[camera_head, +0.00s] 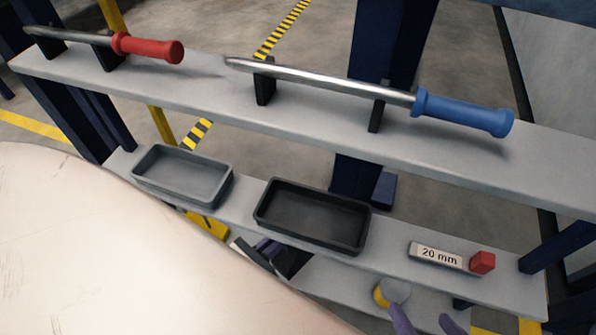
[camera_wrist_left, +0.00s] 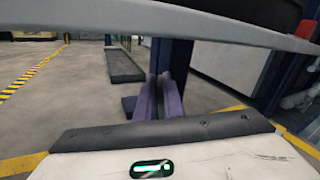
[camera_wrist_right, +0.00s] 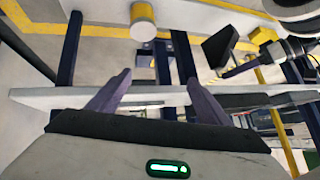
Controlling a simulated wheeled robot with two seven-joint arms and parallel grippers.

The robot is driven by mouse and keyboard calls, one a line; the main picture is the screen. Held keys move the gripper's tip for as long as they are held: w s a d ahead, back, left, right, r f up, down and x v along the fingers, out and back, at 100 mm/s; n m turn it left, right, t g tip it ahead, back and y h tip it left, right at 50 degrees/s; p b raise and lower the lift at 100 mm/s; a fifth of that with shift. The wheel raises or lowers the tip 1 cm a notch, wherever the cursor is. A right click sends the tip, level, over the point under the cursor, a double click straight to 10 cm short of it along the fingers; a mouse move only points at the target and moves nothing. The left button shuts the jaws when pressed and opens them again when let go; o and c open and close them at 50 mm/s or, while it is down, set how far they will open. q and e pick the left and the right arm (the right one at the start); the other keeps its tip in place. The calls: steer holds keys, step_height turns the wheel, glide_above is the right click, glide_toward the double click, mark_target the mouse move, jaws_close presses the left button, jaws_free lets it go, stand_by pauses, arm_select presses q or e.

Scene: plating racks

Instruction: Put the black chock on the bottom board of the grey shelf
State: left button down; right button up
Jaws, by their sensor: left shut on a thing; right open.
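The black chock (camera_head: 292,262) shows below the middle board in the head view, partly hidden by that board. It also shows as a dark block in the right wrist view (camera_wrist_right: 220,44). My left gripper (camera_head: 268,247) is shut on it, mostly hidden. In the left wrist view the left fingers (camera_wrist_left: 159,95) are close together and the chock is not clear. The grey shelf's bottom board (camera_head: 330,290) lies below; I cannot tell whether the chock touches it. My right gripper (camera_head: 428,318) is open and empty, near the yellow cylinder; its fingers show in the right wrist view (camera_wrist_right: 158,82).
The middle board holds a grey tray (camera_head: 183,178), a black tray (camera_head: 312,217) and a 20 mm block with a red end (camera_head: 440,257). A yellow cylinder with a grey top (camera_head: 388,295) is low at the right. Red-handled (camera_head: 148,47) and blue-handled (camera_head: 460,112) tools lie on top.

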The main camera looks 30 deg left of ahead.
mark_target(290, 260)
arm_select(q)
steer(key=shift+w+f, duration=0.1)
steer(key=shift+f+b, duration=0.3)
steer(key=shift+b, duration=0.1)
step_height(290, 260, down, 4)
steer(key=b, duration=0.3)
steer(key=shift+r, duration=0.15)
steer(key=shift+f+b, duration=0.5)
steer(key=shift+f, duration=0.1)
steer(key=shift+f+b, duration=0.3)
steer(key=shift+f, duration=0.1)
arm_select(e)
steer(key=shift+w+a+r+t+y, duration=0.15)
steer(key=shift+a+r+t+y, duration=0.25)
steer(key=shift+r, duration=0.3)
steer(key=shift+w+a+r+t+y, duration=0.2)
steer(key=shift+a+r+y, duration=0.2)
steer(key=shift+a+r, duration=0.25)
steer(key=shift+w+a+r+t+y, duration=0.1)
steer(key=shift+a+r+t+y, duration=0.25)
steer(key=shift+r, duration=0.4)
arm_select(q)
steer(key=shift+f, duration=0.35)
steer(key=c, duration=1.8)
jaws_free()
steer(key=shift+f, duration=0.1)
steer(key=shift+s+a+f, duration=0.1)
steer(key=shift+s, duration=0.2)
